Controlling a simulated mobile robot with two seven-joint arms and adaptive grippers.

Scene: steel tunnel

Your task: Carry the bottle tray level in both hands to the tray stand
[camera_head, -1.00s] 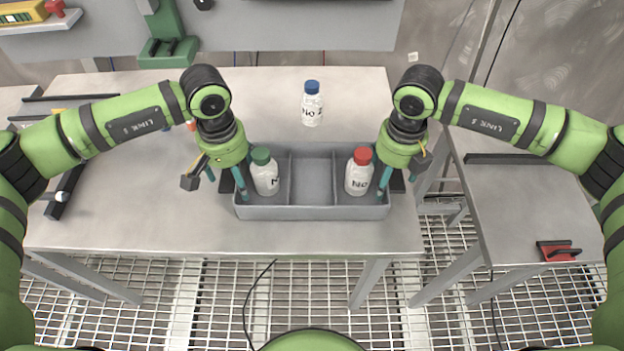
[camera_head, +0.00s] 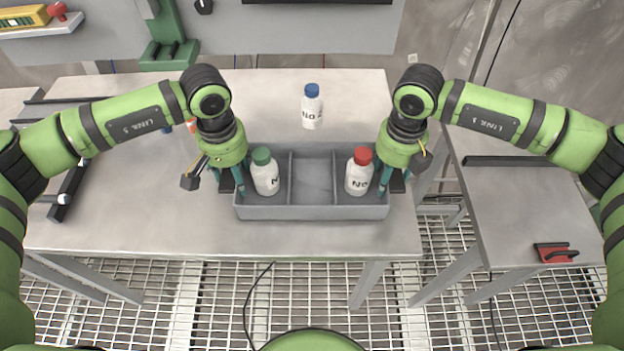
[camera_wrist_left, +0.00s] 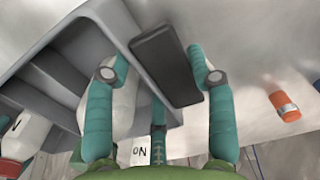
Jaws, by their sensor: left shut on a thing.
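The grey bottle tray (camera_head: 312,212) has three compartments and looks level. A green-capped white bottle (camera_head: 266,178) stands in its left compartment and a red-capped white bottle (camera_head: 359,176) in its right one; the middle is empty. My left gripper (camera_head: 230,180) is shut on the tray's dark left handle, which shows between its fingers in the left wrist view (camera_wrist_left: 168,65). My right gripper (camera_head: 394,180) is at the tray's right handle and looks shut on it; its fingers are partly hidden. I cannot make out which thing is the tray stand.
A blue-capped bottle (camera_head: 311,106) stands on the table (camera_head: 150,225) behind the tray. A side table (camera_head: 530,205) at the right holds a black bar (camera_head: 510,160) and a red-black object (camera_head: 555,252). An orange cylinder (camera_wrist_left: 285,103) lies near my left gripper. Floor grating lies in front.

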